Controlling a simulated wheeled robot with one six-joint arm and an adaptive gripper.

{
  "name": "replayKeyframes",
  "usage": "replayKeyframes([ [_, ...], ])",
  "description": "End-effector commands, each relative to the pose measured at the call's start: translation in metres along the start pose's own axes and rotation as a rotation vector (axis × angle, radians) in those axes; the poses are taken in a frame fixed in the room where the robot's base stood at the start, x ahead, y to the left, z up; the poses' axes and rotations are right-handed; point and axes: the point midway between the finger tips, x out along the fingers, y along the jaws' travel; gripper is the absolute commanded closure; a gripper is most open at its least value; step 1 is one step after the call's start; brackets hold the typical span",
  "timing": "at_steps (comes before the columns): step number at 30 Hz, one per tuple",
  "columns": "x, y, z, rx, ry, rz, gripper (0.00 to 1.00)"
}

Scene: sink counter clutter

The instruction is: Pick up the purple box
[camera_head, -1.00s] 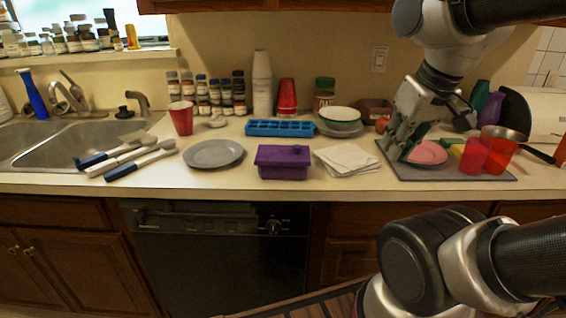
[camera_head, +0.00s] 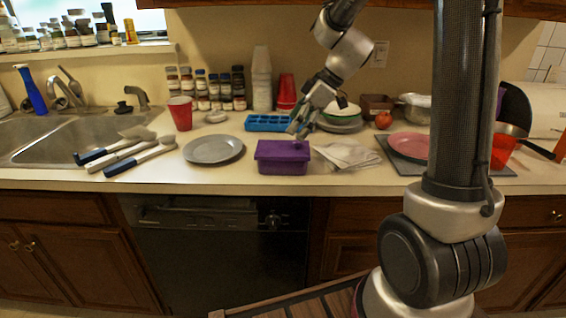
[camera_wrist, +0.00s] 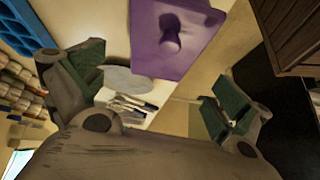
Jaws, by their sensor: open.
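The purple box (camera_head: 282,158) sits near the front edge of the counter, in the middle of the head view. It has a lid with a small knob at its right end. My gripper (camera_head: 300,128) is just behind and above the box's right end, with its fingers pointing down. In the wrist view, my gripper (camera_wrist: 155,98) shows its two fingers spread wide with nothing between them. The purple box (camera_wrist: 172,62) shows there beyond the fingers, toward the top middle, with its knob facing the camera. My gripper appears apart from the box.
A blue ice tray (camera_head: 268,123) lies behind the box. White napkins (camera_head: 350,155) lie close to its right and a grey plate (camera_head: 213,149) to its left. Red cups (camera_head: 286,92) and a bowl on plates (camera_head: 340,122) stand behind. The counter front is clear.

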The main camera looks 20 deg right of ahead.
Motion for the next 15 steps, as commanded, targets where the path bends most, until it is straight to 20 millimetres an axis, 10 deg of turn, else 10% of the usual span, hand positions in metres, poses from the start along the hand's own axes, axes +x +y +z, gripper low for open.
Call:
replayKeyframes([
  [15, 0.056, -0.004, 0.006, -0.085, -0.005, -0.004, 0.0],
])
